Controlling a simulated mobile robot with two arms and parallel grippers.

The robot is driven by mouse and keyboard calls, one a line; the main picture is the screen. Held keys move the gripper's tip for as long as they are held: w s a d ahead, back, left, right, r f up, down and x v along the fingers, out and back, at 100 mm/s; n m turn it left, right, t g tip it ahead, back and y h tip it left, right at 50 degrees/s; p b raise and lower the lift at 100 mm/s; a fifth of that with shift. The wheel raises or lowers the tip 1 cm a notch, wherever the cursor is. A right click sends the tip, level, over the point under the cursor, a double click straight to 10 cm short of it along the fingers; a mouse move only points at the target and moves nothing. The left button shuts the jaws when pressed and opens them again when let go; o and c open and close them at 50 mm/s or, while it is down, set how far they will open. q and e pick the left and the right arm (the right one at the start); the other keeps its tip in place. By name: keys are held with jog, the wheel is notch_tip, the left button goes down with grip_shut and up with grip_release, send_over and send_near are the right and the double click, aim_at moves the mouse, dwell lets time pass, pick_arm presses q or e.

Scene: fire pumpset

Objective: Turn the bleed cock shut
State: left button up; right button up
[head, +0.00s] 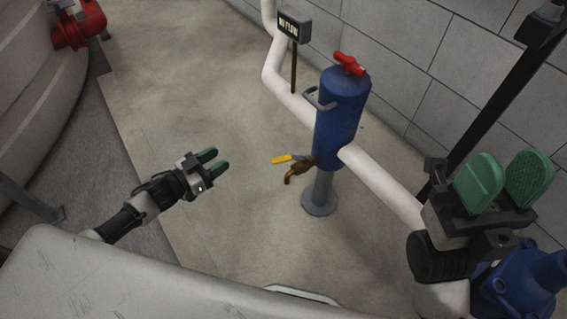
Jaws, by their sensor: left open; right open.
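The bleed cock (300,169) is a small brass tap with a spout bent down, low on the left side of a blue cylinder (339,115). Its yellow lever (288,158) points out to the left, away from the cylinder. My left gripper (212,161) has green fingertips, is open and empty, and is to the left of the lever, apart from it. My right gripper (503,178) is large in view at the right, open and empty, well away from the cock.
The cylinder has a red handle (349,64) on top and stands on a grey post with a round foot (320,198). Floor between my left gripper and the cock is clear.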

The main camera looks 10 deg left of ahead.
pick_arm(q)
jog(key=p+v, duration=0.4)
jog(key=v, duration=0.7)
dwell(0.3)
jog(key=shift+r, duration=0.1)
jog(key=shift+c, duration=0.2)
